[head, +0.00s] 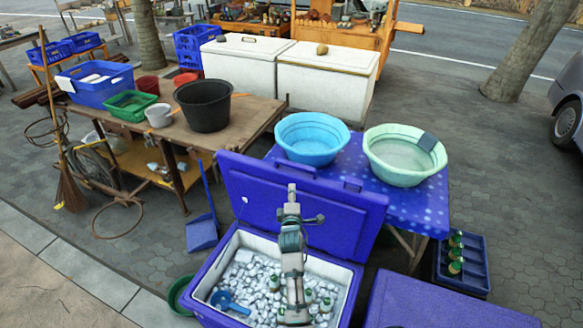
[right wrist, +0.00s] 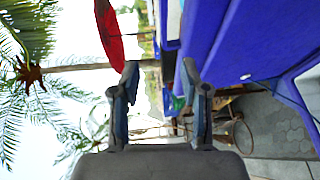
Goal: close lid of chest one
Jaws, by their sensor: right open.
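A blue chest (head: 343,281) stands at the bottom middle of the head view, full of ice with a blue scoop (head: 229,302) and several green-capped bottles. Its blue lid (head: 345,213) stands raised, tilted back on the far side. My right arm reaches over the ice. My right gripper (head: 292,190) appears in front of the lid; contact cannot be told. In the right wrist view its two fingers (right wrist: 160,75) are spread with nothing held between them. The lid (right wrist: 245,40) fills the upper right there, beside one finger. My left gripper is not in view.
A second blue chest (head: 430,302) with a flat closed top is at lower right. Behind the lid, a blue table (head: 400,203) holds a blue basin (head: 312,138) and a pale green basin (head: 404,154). A blue dustpan (head: 202,232) stands left of the open chest.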

